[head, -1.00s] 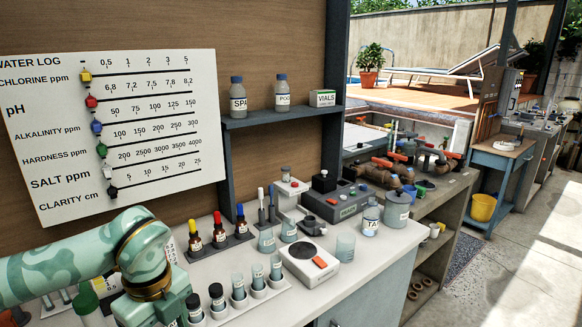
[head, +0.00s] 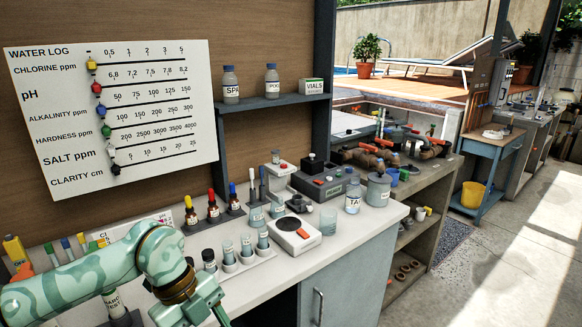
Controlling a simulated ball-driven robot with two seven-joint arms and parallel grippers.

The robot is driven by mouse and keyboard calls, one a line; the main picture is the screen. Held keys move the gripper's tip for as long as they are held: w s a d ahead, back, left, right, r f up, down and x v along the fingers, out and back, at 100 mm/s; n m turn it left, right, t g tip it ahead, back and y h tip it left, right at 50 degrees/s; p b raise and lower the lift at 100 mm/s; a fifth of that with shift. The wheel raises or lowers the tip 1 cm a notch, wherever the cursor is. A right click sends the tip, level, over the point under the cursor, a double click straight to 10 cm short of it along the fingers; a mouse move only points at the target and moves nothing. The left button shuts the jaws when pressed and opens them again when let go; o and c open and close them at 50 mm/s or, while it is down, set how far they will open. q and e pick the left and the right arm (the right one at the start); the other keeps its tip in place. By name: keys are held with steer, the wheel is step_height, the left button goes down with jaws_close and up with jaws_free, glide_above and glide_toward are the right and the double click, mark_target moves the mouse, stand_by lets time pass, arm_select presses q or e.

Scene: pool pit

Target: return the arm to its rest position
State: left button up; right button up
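My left arm (head: 90,275) comes in from the left, low in the head view, in a green camouflage pattern. It bends at a dark-banded joint and points down toward the bottom edge, in front of the counter (head: 365,222). The block-shaped end of the arm shows near the bottom edge. A thin green piece sticks out beside it, and I cannot tell whether it is a finger. The fingertips are not clearly visible, so I see neither their opening nor anything held. My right arm and gripper are not in view.
A rack of vials (head: 230,265) stands just right of my arm, with dropper bottles (head: 213,208) behind. A white scale (head: 297,233) and a jar (head: 378,188) stand farther right. A yellow bottle (head: 15,250) is at far left. The floor (head: 480,270) at right is clear.

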arm_select(q)
steer(key=w+d+f+n+t+h, duration=0.4)
steer(key=d+f+h, duration=0.45)
steer(key=h, duration=0.25)
steer(key=s+a+f+n+t+y, duration=0.2)
steer(key=a+f+n+t+y, duration=0.15)
steer(key=f, duration=0.45)
steer(key=s+a+f+n+t+y, duration=0.25)
steer(key=a+f+n, duration=0.25)
steer(key=f, duration=0.4)
steer(key=s+a+f+n+t+y, duration=0.1)
steer(key=a+f+n+t+y, duration=0.3)
steer(key=f, duration=0.4)
steer(key=s+a+f+n+g+y, duration=0.2)
steer(key=s+a+f+g, duration=0.1)
steer(key=s+f, duration=0.5)
steer(key=s+a+f+n+g+y, duration=0.25)
steer(key=s+f, duration=0.25)
steer(key=s, duration=0.5)
steer(key=s+f+n+g, duration=0.1)
steer(key=s+f+g, duration=0.1)
steer(key=s, duration=1)
steer(key=s+a+f+g, duration=0.1)
steer(key=s+f+g, duration=0.2)
steer(key=s, duration=0.9)
steer(key=shift+s+a+n+g+y, duration=0.2)
steer(key=shift+n+g+y, duration=0.2)
steer(key=shift+g, duration=0.25)
